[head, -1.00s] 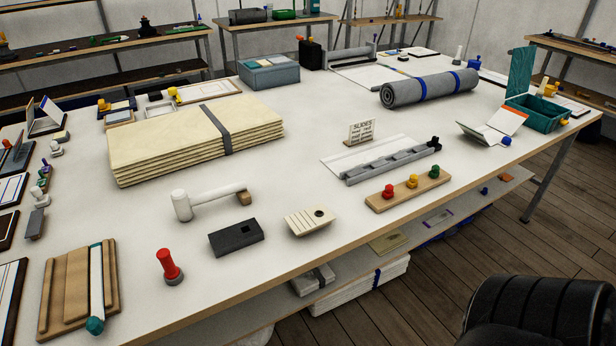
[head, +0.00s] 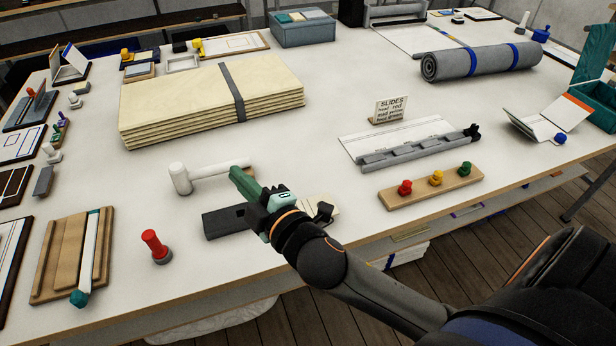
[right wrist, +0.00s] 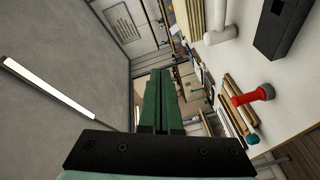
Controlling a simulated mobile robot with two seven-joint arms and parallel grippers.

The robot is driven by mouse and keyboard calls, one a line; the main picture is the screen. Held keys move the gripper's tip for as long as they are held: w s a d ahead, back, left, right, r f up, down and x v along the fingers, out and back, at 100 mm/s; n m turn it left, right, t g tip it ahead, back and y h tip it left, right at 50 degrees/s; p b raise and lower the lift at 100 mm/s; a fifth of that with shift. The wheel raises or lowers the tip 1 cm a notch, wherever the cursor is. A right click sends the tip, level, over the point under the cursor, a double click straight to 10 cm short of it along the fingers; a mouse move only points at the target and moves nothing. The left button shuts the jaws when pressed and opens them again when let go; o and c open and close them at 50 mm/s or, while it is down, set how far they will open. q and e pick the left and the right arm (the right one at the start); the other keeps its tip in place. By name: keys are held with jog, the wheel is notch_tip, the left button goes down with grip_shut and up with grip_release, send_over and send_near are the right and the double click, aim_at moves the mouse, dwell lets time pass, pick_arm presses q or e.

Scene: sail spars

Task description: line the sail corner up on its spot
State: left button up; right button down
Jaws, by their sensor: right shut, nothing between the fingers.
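The cream striped piece (head: 328,207), seen earlier with a dark round eyelet and looking like a sail corner, lies near the table's front edge. My right arm now hides most of it, including the eyelet. The dark grey block (head: 221,223) lies to its left, its right part hidden behind my gripper. My right gripper (head: 238,176) has green fingers, shut and empty, raised over the table and pointing up-left in the head view. The shut fingers also show in the right wrist view (right wrist: 158,85). No marked spot can be made out. My left gripper is not in view.
A white mallet (head: 183,178) lies just behind the right fingers. A peg board (head: 432,188) and a grey slide rail (head: 415,152) lie to the right. A folded cream stack (head: 180,100) is behind.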

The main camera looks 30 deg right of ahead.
jog(key=a+r+n+t+y, duration=0.2)
jog(key=a+r+n+y, duration=0.55)
jog(key=n, duration=0.25)
jog(key=s+a+n+g+y, duration=0.3)
jog(key=a+n+g+y, duration=0.25)
jog(key=n, duration=0.55)
jog(key=s+a+n+g+y, duration=0.35)
jog(key=a+n+g, duration=0.2)
jog(key=n, duration=0.45)
jog(key=n+g+h, duration=0.6)
jog(key=n+h, duration=1)
jog(key=h, duration=0.5)
send_over(310, 203)
jog(key=f, duration=1.2)
jog(key=a+f, duration=0.1)
jog(key=f, duration=0.5)
jog(key=shift+s, duration=0.4)
jog(key=shift+f, duration=0.65)
notch_tip(310, 203, down, 3)
jog(key=shift+f+b, duration=0.1)
jog(key=shift+b, duration=0.85)
jog(key=shift+f, duration=0.5)
